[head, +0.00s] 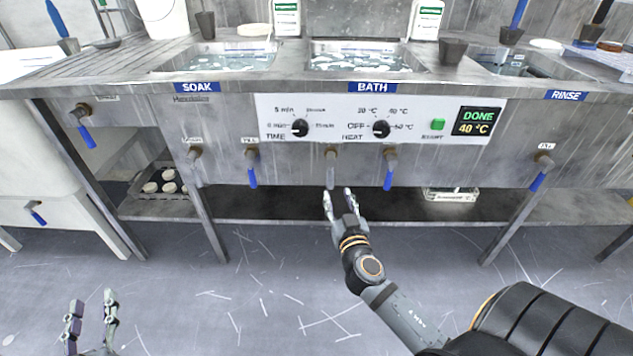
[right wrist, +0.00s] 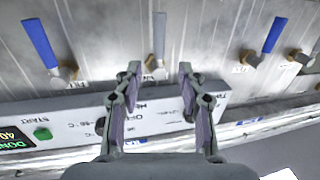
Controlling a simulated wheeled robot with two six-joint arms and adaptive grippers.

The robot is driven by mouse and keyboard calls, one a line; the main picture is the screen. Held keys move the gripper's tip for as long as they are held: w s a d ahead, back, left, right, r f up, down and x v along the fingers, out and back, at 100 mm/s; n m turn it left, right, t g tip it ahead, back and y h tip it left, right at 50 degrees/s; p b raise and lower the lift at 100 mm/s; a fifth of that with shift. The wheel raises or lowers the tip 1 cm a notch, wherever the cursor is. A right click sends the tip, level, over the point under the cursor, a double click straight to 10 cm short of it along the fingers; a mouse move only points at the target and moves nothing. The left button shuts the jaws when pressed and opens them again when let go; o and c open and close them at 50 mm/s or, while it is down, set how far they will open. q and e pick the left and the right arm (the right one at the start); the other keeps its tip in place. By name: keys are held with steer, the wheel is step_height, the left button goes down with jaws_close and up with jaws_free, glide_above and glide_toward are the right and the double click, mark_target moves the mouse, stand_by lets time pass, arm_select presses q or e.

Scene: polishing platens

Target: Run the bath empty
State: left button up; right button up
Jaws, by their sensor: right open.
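The bath (head: 360,48), labelled BATH, is the middle basin and holds rippled water. Below its panel hang three lever taps: a blue one marked FILL (head: 251,165), a grey one (head: 331,168) in the middle, and a blue one (head: 390,168) to the right, its label unreadable. All three levers hang downward. My right gripper (head: 340,194) is open and empty just below the grey tap. In the right wrist view the grey tap (right wrist: 159,40) shows beyond and between the open fingertips (right wrist: 158,72), apart from them. My left gripper (head: 91,300) is open, low at left.
The soak basin (head: 215,60) and rinse basin (head: 525,65) flank the bath. The panel display (head: 478,121) reads DONE, 40 °C, beside a green START button (head: 438,124). Another grey tap (head: 195,165) and a blue one (head: 541,172) hang at the sides. A low shelf runs below.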

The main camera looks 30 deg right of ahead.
mark_target(331, 177)
steer(key=x, duration=1)
steer(key=shift+w+d+f, duration=0.1)
steer(key=shift+d, duration=0.05)
jaws_close()
